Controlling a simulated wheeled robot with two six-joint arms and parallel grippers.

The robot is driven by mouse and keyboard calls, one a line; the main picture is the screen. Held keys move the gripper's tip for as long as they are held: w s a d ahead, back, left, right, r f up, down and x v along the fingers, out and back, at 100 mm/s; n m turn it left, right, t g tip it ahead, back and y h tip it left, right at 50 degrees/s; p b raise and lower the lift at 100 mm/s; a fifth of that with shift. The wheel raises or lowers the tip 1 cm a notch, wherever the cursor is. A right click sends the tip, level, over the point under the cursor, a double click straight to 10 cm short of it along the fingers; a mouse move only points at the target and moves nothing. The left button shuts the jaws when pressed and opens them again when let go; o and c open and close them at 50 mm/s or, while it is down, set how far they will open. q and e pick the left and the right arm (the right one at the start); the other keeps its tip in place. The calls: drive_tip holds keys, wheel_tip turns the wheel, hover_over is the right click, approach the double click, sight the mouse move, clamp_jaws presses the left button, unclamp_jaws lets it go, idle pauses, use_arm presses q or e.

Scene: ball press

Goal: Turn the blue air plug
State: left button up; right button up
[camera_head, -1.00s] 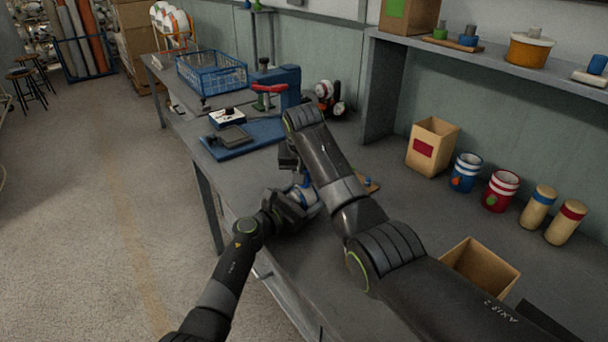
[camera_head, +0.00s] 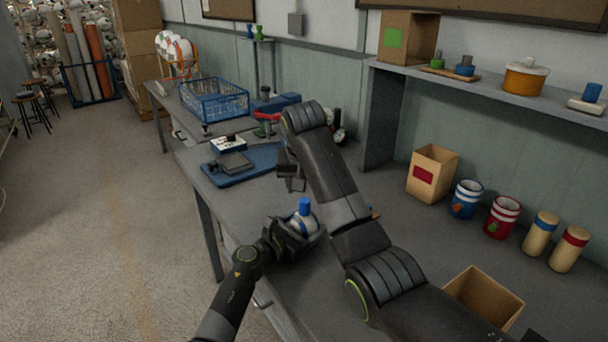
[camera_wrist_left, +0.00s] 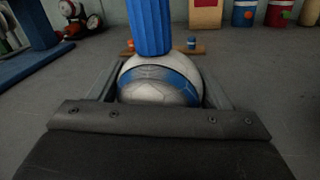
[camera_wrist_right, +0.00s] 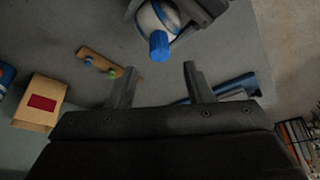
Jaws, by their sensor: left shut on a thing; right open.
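The blue air plug (camera_head: 305,206) stands upright on top of a white-and-blue ball (camera_head: 302,226). My left gripper (camera_head: 292,234) is shut on the ball just above the workbench. The left wrist view shows the ridged plug (camera_wrist_left: 150,28) rising from the ball (camera_wrist_left: 158,80) between the fingers. My right gripper (camera_head: 290,178) is open and empty, above and beyond the plug. In the right wrist view the plug (camera_wrist_right: 159,46) lies just past the gap between the right fingertips (camera_wrist_right: 160,72), apart from both. The ball's underside is hidden.
A wooden strip with small green and blue pieces (camera_wrist_right: 105,64) lies on the bench. A blue tray (camera_head: 245,170) and a blue wire basket (camera_head: 213,98) are farther back. An open box (camera_head: 482,295) stands front right. Striped cups (camera_head: 466,198) stand along the wall.

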drive_tip(key=shift+v, duration=2.15)
use_arm(q)
drive_tip(key=o, duration=1.1)
drive_tip(key=shift+o, duration=0.2)
